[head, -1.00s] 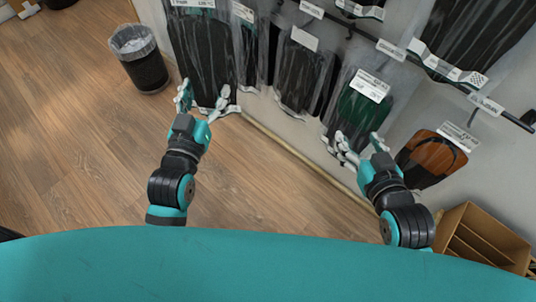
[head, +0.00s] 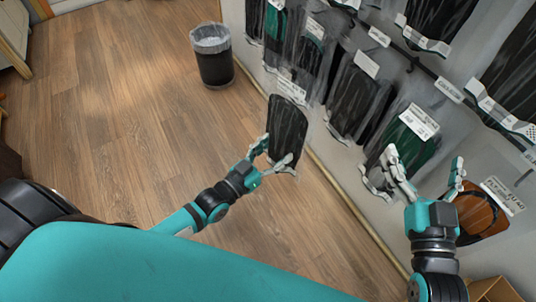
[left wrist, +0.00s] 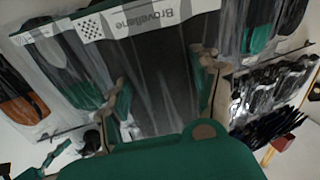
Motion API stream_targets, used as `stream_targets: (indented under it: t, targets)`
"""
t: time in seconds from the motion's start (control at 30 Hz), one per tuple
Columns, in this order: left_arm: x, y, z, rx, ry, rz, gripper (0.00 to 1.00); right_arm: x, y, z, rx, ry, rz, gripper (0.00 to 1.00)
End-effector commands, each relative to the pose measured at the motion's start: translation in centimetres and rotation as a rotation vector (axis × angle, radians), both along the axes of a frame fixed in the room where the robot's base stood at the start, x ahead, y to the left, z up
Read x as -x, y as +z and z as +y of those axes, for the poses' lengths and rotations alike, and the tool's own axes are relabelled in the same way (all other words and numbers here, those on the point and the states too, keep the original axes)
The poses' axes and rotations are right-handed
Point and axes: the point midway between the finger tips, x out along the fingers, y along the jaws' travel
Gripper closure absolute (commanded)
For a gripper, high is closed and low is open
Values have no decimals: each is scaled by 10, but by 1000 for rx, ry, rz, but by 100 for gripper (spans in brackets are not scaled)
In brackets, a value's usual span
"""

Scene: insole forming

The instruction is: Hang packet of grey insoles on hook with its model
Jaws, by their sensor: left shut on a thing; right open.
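My left gripper (head: 272,158) is shut on the lower part of a clear packet of dark grey insoles (head: 287,125) and holds it upright in front of the wall display. The packet has a white label strip at its top. In the left wrist view the packet (left wrist: 160,75) fills the middle, with upside-down lettering and a checkered patch on its white strip. My right gripper (head: 425,172) is open and empty, in front of the green packet (head: 408,145) and the brown packet (head: 480,215). A dark hook rail (head: 425,68) runs along the wall; hook tips are too small to make out.
Several other dark packets (head: 355,100) hang on the wall to the right of and behind the held one. White price labels (head: 449,90) sit along the rail. A black bin (head: 214,68) stands on the floor. The wooden floor (head: 120,130) at left is clear.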

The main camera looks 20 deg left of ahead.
Motion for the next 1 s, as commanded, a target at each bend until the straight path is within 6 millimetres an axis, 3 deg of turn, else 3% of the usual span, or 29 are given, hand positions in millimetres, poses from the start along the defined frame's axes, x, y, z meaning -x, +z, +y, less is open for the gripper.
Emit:
stream_targets:
  t: [0.6, 1.0]
  targets:
    - [-37, 0, -28, 1, 0, -2, 70, 19, 64, 5, -104, 22, -381, 0]
    - [-41, 1, -32, 0, 0, -1, 70, 24, 74, 4, -121, 25, -438, 0]
